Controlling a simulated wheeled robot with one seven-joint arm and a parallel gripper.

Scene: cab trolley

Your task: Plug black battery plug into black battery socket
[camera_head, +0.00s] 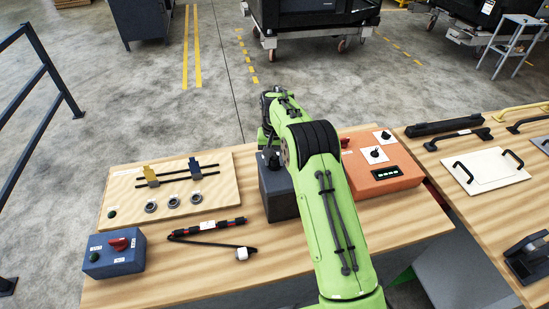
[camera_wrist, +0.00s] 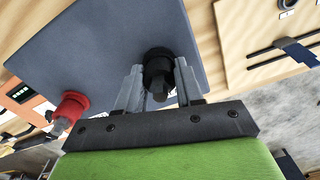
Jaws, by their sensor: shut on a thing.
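In the wrist view the black battery plug (camera_wrist: 158,72) is between the two grey fingers of my gripper (camera_wrist: 160,92), which is shut on it. Its round black end is against or just in front of the blue-grey box (camera_wrist: 110,40). I cannot tell whether it is seated, and no separate black socket shows. In the head view the dark box (camera_head: 279,196) stands mid-table, partly behind my green arm, which hides my fingers.
A wooden panel (camera_head: 120,208) with blue and yellow levers and round fittings lies left of the box. A blue switch box (camera_head: 114,262) and a cable with a white end (camera_head: 242,254) are at front left. An orange panel (camera_head: 377,186) stands to the right.

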